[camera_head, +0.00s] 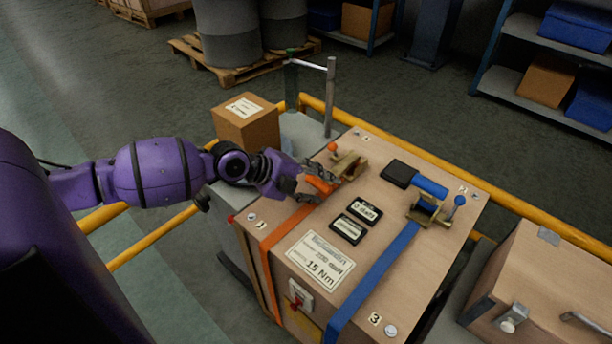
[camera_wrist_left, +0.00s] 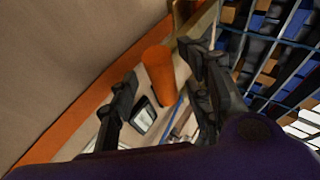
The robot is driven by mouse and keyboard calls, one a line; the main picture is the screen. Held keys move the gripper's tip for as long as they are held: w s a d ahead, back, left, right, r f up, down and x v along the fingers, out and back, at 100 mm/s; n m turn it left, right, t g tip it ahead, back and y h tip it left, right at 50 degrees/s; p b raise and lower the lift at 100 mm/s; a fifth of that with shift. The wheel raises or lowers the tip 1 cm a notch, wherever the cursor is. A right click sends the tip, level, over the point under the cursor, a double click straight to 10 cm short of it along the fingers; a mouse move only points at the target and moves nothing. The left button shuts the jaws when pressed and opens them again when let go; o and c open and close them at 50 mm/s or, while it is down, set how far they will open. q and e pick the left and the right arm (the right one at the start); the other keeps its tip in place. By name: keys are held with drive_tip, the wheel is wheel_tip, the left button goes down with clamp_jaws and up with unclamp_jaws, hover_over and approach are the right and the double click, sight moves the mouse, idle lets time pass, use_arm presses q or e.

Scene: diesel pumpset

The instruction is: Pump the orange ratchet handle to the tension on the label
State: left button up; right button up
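The wooden crate (camera_head: 310,215) stands in the middle of the head view with an orange strap (camera_head: 270,252) over its left side. The orange ratchet (camera_head: 350,166) sits on top of the crate. Its orange handle (camera_head: 319,186) points toward my left gripper (camera_head: 316,183), which partly hides it. In the left wrist view the orange handle (camera_wrist_left: 158,75) lies between the two spread fingers of my left gripper (camera_wrist_left: 158,66), with gaps beside it. The white label (camera_head: 320,260) reads 15 Nm. Two small displays (camera_head: 365,210) lie beside the ratchet; their readings are too small to tell. My right gripper is not in view.
A blue strap (camera_head: 375,278) with its own ratchet (camera_head: 429,212) and blue handle (camera_head: 430,187) lies to the right. A black block (camera_head: 398,174) sits near it. A yellow rail (camera_head: 520,214) runs behind the crate. A cardboard box (camera_head: 247,124) stands behind my left arm.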

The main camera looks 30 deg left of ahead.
use_arm(q)
drive_tip(key=v, duration=1.1)
drive_tip(key=shift+s+r, duration=0.15)
drive_tip(key=shift+s, duration=0.05)
drive_tip(key=shift+a, duration=0.1)
